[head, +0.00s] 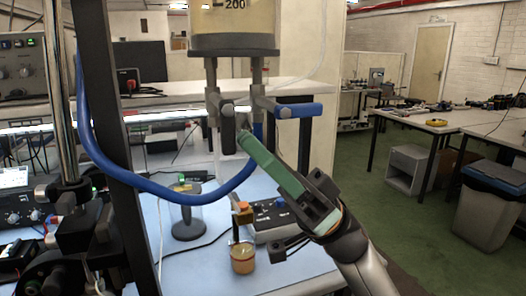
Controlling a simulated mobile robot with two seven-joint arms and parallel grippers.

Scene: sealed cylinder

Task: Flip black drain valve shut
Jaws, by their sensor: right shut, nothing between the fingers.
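The sealed cylinder (232,18) hangs at the top centre, with tan contents and a "200" mark above a dark grey base. Two grey valve stems come down from it. The black drain valve handle (228,132) is on the left stem and points downward. The blue valve handle (300,110) is on the right stem and points level to the right. My right gripper (243,140) comes up from the lower right with green fingers shut and empty. Its tips are just right of the black handle; I cannot tell whether they touch. My left gripper is not in view.
A blue hose (165,198) loops from the dark upright post (112,150) at left to beneath the valves. On the pale blue bench stand a grey stand (187,222), a control box (275,220) and a small amber jar (243,259). A bin (486,212) stands far right.

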